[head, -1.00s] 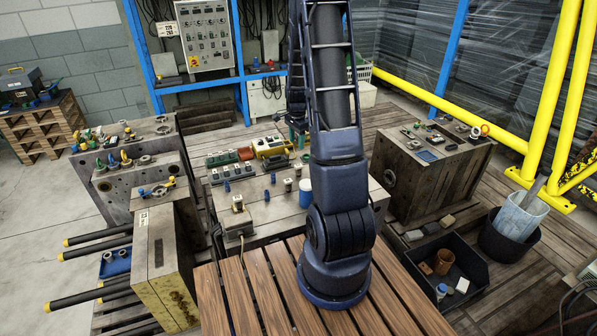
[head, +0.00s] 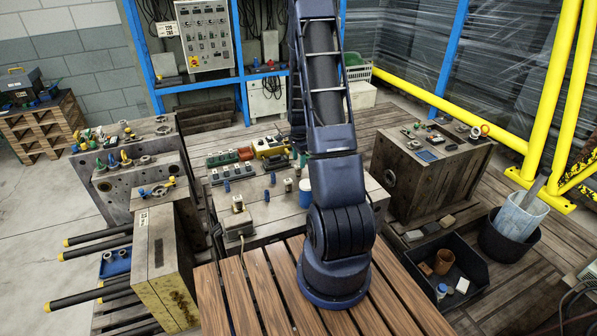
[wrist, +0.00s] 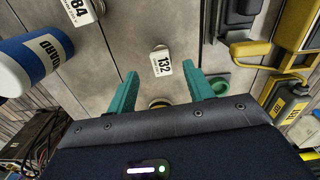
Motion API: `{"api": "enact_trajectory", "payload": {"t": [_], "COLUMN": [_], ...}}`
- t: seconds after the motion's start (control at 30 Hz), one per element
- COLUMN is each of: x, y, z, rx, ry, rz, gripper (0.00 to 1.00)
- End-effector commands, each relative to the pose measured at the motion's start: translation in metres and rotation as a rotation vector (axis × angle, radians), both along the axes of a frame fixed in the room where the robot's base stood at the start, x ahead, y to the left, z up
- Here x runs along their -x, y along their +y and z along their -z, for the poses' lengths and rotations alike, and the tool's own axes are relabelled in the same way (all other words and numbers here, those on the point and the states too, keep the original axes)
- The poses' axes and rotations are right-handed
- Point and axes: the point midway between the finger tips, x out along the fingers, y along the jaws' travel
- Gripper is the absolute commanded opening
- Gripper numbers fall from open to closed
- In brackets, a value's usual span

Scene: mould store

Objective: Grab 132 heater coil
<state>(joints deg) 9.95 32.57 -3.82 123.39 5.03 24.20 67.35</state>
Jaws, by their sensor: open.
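The heater coil with the white tag 132 (wrist: 162,65) stands on the grey steel top in the wrist view, beyond my fingertips and roughly centred between them. Its small metal end shows at the tag's top edge; the rest is hard to make out. My gripper (wrist: 162,80) has two teal fingers, spread apart with nothing held between them. In the head view my arm hides most of the gripper, and I cannot tell which small tagged piece there is 132.
A blue-and-white canister (wrist: 35,65) and another tagged piece, 184 (wrist: 80,10), are to the left in the wrist view. A wooden slatted surface (head: 240,290) is beneath my arm's base.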

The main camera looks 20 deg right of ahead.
Motion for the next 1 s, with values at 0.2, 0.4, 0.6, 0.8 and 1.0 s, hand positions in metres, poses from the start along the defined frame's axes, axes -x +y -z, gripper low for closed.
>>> {"api": "enact_trajectory", "payload": {"t": [0.2,0.4,0.6,0.8,1.0], "x": [-0.001,-0.002,-0.003,-0.002,-0.002], "y": [0.000,0.000,0.000,0.000,0.000], "z": [0.022,0.045,0.049,0.049,0.049], "rx": [-0.001,0.000,0.001,0.000,0.000], "ry": [0.002,0.001,-0.001,-0.001,-0.001], "rz": [0.001,0.000,0.000,0.000,0.000], "gripper": [0.52,0.52,0.52,0.28,0.00]}}
